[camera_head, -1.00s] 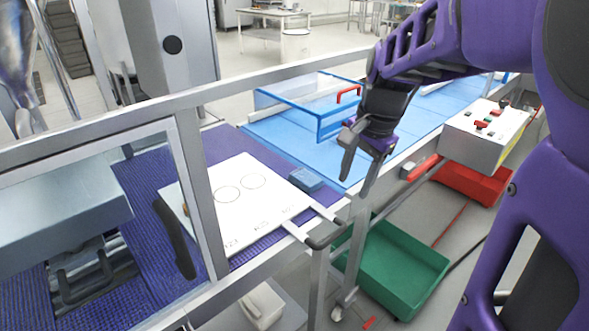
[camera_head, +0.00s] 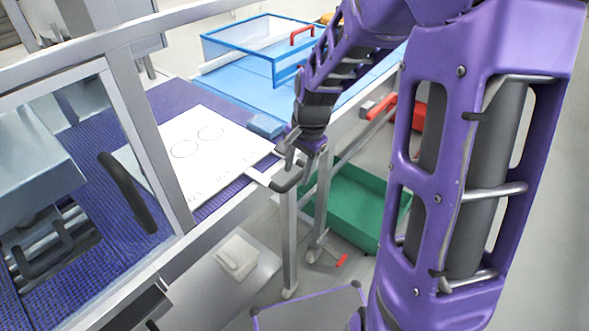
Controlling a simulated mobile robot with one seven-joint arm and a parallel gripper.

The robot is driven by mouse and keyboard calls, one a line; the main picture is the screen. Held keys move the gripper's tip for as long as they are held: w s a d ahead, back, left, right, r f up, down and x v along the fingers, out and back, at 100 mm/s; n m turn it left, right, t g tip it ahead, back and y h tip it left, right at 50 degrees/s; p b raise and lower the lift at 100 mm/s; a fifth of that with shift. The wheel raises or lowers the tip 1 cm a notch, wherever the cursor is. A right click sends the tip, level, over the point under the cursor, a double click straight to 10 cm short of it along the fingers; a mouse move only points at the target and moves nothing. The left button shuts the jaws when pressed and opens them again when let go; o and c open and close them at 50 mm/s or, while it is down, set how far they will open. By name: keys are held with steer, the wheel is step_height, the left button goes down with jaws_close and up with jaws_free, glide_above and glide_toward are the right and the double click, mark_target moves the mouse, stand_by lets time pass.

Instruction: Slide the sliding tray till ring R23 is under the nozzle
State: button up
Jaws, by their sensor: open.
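The sliding tray (camera_head: 228,157) is a white plate on the purple belt, partly hidden at its left by a grey frame post. Two printed rings show on it, one ring (camera_head: 184,149) and another farther right (camera_head: 210,132). Small labels run along its near edge; the leftmost is by the post, too small to read surely. The tray's handle, a dark bar (camera_head: 289,181) on two pale arms, sticks out over the rail at right. My gripper (camera_head: 289,162) is open, pointing down at the handle, fingers close to the bar; I cannot tell whether they touch. I cannot make out the nozzle.
A grey machine head (camera_head: 35,165) stands behind the framed window at left, with a black door handle (camera_head: 127,190). A small blue block (camera_head: 265,125) sits beside the tray. A clear blue-edged box (camera_head: 250,50) stands behind. A green bin (camera_head: 355,205) is below.

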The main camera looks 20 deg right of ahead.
steer(key=shift+w+a+f, duration=0.1)
steer(key=shift+f, duration=0.6)
jaws_close()
stand_by(1.0)
